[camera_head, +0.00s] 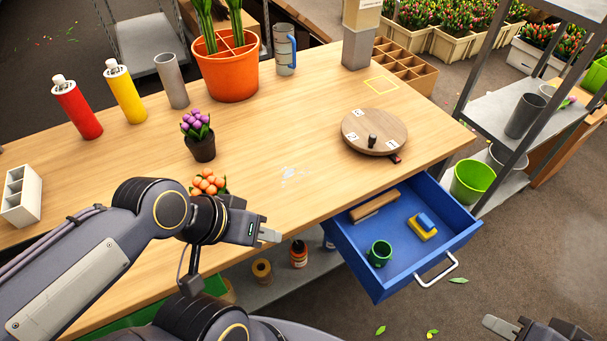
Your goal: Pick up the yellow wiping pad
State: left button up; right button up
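The yellow wiping pad (420,234) with a blue block-like top (425,221) lies in the open blue drawer (362,256), toward its right side. A green cup (380,253) and a brown wooden-backed item (374,206) lie in the same drawer. My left gripper (271,236) is over the front edge of the table, left of the drawer and apart from the pad. Its finger gap is not clear. My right gripper (503,327) shows only partly at the bottom right, below and right of the drawer, and its opening cannot be made out.
The wooden table (290,135) carries a round wooden turntable (374,132), an orange pot (228,72), small potted flowers, bottles and cups. The silver drawer handle (437,271) sticks out in front. A metal shelf rack (500,115) stands at right. Open floor lies right of the drawer.

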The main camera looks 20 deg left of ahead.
aim_at(422, 225)
jog(key=i+l, duration=0.1)
jog(key=l, duration=0.15)
jog(key=i+l, duration=0.1)
jog(key=l, duration=0.15)
jog(key=i+l+u, duration=0.15)
jog(key=l+u, duration=0.6)
jog(key=i+l+u, duration=0.1)
jog(key=l+u, duration=0.3)
jog(key=j+u, duration=0.1)
jog(key=u, duration=0.75)
